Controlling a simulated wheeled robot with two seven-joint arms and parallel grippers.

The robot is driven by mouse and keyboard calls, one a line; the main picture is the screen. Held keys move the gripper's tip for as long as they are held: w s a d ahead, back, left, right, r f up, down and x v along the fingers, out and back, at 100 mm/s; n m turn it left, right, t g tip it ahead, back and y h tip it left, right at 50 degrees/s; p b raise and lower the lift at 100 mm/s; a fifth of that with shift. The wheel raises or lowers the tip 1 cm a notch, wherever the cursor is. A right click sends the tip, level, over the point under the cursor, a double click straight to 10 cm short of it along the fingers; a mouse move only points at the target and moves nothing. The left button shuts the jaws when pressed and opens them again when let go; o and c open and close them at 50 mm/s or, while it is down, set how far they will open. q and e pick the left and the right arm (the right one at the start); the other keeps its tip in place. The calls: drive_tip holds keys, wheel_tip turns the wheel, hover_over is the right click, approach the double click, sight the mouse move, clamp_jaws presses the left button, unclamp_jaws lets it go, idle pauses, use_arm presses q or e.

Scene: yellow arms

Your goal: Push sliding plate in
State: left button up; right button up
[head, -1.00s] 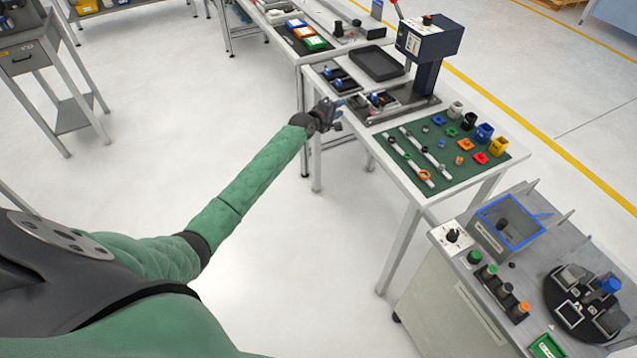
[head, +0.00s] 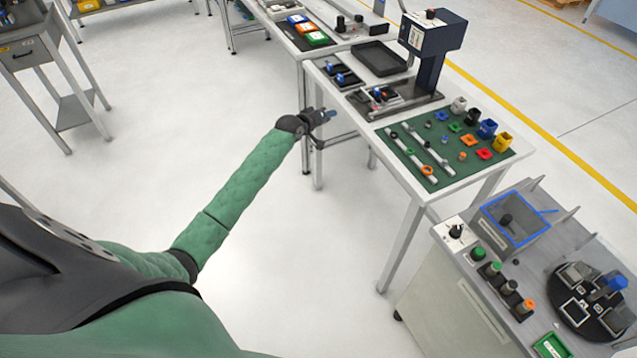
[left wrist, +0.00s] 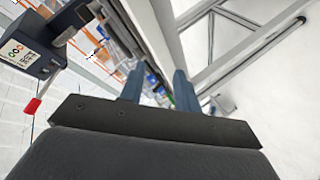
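The dark sliding plate (head: 366,104) lies in the base of the blue press (head: 432,32) on the white table, with small black and blue parts on it. The press also shows at the upper left of the left wrist view (left wrist: 32,45), with a red-tipped lever. My left gripper (head: 331,114) is just off the table's near left edge, apart from the plate. In the left wrist view its two blue fingers (left wrist: 158,88) stand apart with nothing between them. The plate cannot be made out in that view. My right gripper is in neither view.
A green mat (head: 408,160) with rails and several coloured parts covers the table's near side. A black tray (head: 380,57) lies behind the plate. A machine bench (head: 455,285) stands at the lower right.

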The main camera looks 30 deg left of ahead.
use_arm(q)
drive_tip(key=s+d+f+m+g+y, duration=0.1)
drive_tip(key=s+f+m, duration=0.3)
drive_tip(key=f, duration=0.7)
drive_tip(key=s+d+f+m+g+y, duration=0.1)
drive_tip(key=s+f+m+g+y, duration=0.1)
drive_tip(key=s+f, duration=0.4)
drive_tip(key=shift+d+f+m+g, duration=0.15)
drive_tip(key=shift+f+m+g, duration=0.8)
drive_tip(key=shift+f, duration=1.95)
drive_tip(key=shift+s, duration=0.1)
